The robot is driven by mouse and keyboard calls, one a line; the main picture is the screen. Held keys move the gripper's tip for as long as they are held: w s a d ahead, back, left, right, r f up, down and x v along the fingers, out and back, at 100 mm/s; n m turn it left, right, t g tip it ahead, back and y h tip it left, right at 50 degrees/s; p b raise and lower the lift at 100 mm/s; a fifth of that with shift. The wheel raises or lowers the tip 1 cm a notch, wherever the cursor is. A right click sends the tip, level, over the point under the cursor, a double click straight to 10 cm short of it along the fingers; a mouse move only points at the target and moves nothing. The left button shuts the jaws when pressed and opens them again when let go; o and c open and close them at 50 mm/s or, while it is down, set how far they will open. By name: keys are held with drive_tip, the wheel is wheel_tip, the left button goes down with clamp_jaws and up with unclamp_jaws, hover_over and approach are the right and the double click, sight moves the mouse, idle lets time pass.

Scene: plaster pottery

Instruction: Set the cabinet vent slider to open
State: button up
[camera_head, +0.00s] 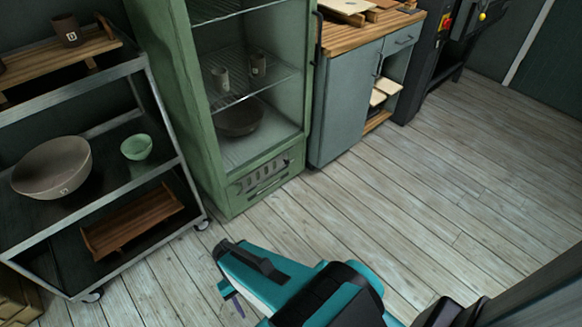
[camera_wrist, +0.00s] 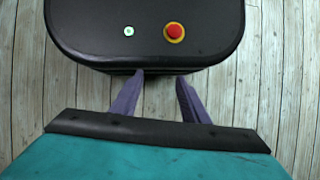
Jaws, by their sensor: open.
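The green cabinet (camera_head: 159,73) stands at centre left in the head view, its front showing wire shelves inside. Its vent panel (camera_head: 264,178) is low on the front, just above the floor, with a row of dark slots and a thin bar below them. The slider's position is too small to tell.
A grey metal cart (camera_head: 165,150) stands left of the cabinet, holding a large bowl (camera_head: 52,168), a small green bowl (camera_head: 136,147) and wooden racks. A grey counter (camera_head: 345,105) with a wooden top stands right of it. The plank floor (camera_head: 430,190) ahead and right is clear.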

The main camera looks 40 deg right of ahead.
drive_tip(key=w+f+m+t+y+b, duration=0.25)
drive_tip(key=w+f+m+b, duration=0.35)
drive_tip(key=w, duration=0.3)
drive_tip(key=w+d+f+m+t+y+b, duration=0.2)
drive_tip(key=w+d+f+m+t+b, duration=0.15)
drive_tip(key=w+d, duration=0.3)
drive_tip(key=w+d+f+m+t+y+b, duration=0.1)
drive_tip(key=w+d+f+m+t+b, duration=0.1)
drive_tip(key=w+d+m+b, duration=0.35)
drive_tip(key=w+d+f+m+t+y+b, duration=0.2)
drive_tip(key=w+d+t+b, duration=0.1)
drive_tip(key=w+d, duration=0.5)
drive_tip(key=w+d+m+t+h+b, duration=0.1)
drive_tip(key=w+d+m+t+b, duration=0.3)
drive_tip(key=d, duration=0.8)
drive_tip(key=w+d+m+t+h+b, duration=0.25)
drive_tip(key=d+m+b, duration=0.2)
drive_tip(key=d, duration=0.65)
drive_tip(key=s+d+r+m+t+h+b, duration=0.2)
drive_tip(key=s+d+m+b, duration=0.1)
drive_tip(key=d, duration=0.8)
drive_tip(key=s+d+r+m+t+h+b, duration=0.2)
drive_tip(key=s+d+m+t+b, duration=0.1)
drive_tip(key=d, duration=0.8)
drive_tip(key=shift+s+r, duration=0.15)
drive_tip(key=shift+d+t, duration=0.1)
drive_tip(key=shift+t, duration=0.15)
